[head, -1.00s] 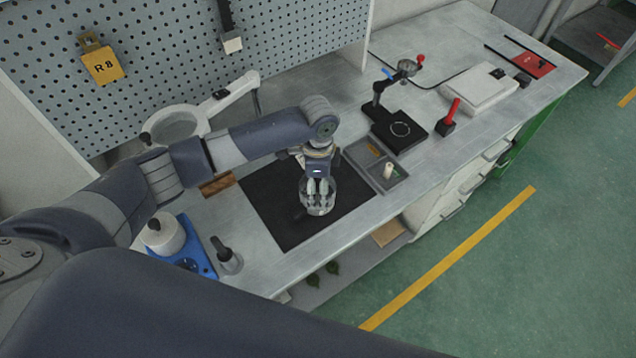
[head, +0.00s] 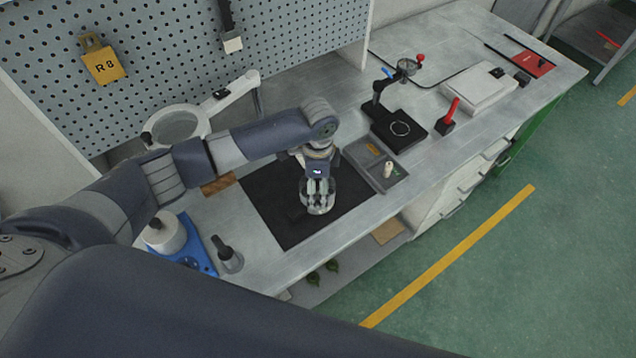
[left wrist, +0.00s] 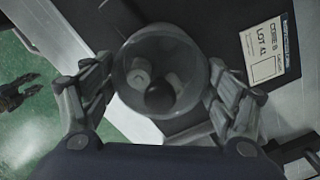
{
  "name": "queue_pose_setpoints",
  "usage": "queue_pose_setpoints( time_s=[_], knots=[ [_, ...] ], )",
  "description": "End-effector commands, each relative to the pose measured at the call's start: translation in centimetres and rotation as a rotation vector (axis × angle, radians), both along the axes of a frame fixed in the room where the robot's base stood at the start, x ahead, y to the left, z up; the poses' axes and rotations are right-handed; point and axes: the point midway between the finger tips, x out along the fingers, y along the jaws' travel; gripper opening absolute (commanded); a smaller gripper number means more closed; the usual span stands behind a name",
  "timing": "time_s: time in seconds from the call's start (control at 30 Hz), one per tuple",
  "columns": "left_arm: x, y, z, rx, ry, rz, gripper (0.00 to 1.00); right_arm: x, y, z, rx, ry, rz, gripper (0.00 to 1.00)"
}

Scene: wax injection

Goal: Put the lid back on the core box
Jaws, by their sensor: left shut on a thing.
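My left gripper (head: 318,190) points down over the black mat (head: 268,212) on the bench. It is shut on a clear round piece (left wrist: 160,70), which has a dark ball and pale round shapes showing through it in the left wrist view. I cannot tell whether this piece is the lid. Its height over the mat is unclear. No core box can be told for sure. A grey divided tray (head: 396,176) beside the mat holds a small pale cylinder (head: 388,169). My right gripper's two fingers (left wrist: 16,91) are apart over the left edge of the left wrist view.
A white label (left wrist: 268,50) lies on the dark surface. A black stand (head: 398,128), a red-handled tool (head: 448,117) and a white device (head: 480,90) stand further right. A blue base (head: 207,262) with a white pot is at lower left. A ring magnifier (head: 178,125) stands behind.

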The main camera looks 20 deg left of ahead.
Motion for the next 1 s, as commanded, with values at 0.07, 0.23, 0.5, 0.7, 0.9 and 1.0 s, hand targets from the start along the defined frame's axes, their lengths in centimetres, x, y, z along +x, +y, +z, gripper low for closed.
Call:
queue_pose_setpoints(
  time_s=[0.07, 0.23, 0.5, 0.7, 0.9, 1.0],
  knots=[
    [0.02, 0.01, 0.04, 0.000, 0.000, 0.000, 0.52, 0.01, 0.03, 0.02, 0.000, 0.000, 0.000, 0.36],
    [0.00, 0.00, 0.09, 0.000, 0.000, 0.000, 0.52, 0.02, 0.03, 0.25, 0.000, 0.000, 0.000, 0.36],
    [0.00, 0.01, 0.08, 0.000, 0.001, 0.000, 0.52, 0.03, 0.02, 0.77, 0.000, 0.000, 0.000, 0.36],
    [0.01, 0.02, -0.01, 0.000, 0.000, 0.000, 0.52, 0.03, 0.01, 0.75, 0.000, 0.000, 0.000, 0.36],
    [0.02, 0.02, -0.01, 0.000, 0.000, 0.000, 0.52, 0.03, -0.01, 0.75, 0.000, 0.000, 0.000, 0.36],
    [0.02, 0.02, 0.00, 0.000, 0.000, 0.000, 0.98, 0.03, -0.03, 0.75, 0.000, 0.000, 0.000, 0.36]
  ],
)
